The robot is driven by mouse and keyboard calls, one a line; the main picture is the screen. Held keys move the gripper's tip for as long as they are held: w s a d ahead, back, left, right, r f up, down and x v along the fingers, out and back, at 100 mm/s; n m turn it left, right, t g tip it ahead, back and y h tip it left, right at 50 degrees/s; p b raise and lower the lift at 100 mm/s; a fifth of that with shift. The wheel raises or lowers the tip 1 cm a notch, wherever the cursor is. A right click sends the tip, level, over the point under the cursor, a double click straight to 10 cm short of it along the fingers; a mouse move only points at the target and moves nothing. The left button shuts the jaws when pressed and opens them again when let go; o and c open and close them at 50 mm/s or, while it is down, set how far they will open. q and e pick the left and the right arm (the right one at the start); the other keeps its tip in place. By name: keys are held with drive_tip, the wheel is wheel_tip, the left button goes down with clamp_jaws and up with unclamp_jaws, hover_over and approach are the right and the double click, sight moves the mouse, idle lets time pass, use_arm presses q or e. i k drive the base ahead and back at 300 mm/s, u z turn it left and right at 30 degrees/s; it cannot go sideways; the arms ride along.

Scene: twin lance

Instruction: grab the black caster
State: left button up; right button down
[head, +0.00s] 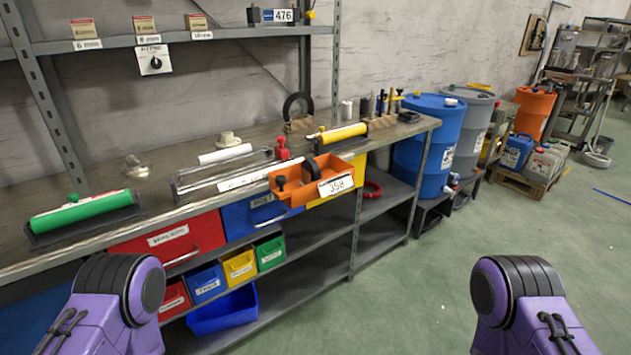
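An orange bin (345,163) with a label 358 sits at the front edge of the workbench. It holds a dark round, wheel-like piece (311,169) and a black knob-like piece (281,182). Either may be the black caster; they are too small to tell. A larger black ring (297,100) stands upright on a wooden block behind the bin. Neither gripper is in view; only purple and black parts of my arms show at the lower left and lower right, apart from the bench.
The metal workbench (160,174) also carries a green roller (82,212), a white tube (225,154), a red piece (282,149) and a yellow tube (338,133). Coloured bins sit below. A blue drum (428,140) stands at the right. The green floor in front is clear.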

sight(310, 171)
drive_tip(key=z, duration=0.75)
drive_tip(key=i, duration=0.9)
drive_tip(key=u, duration=0.65)
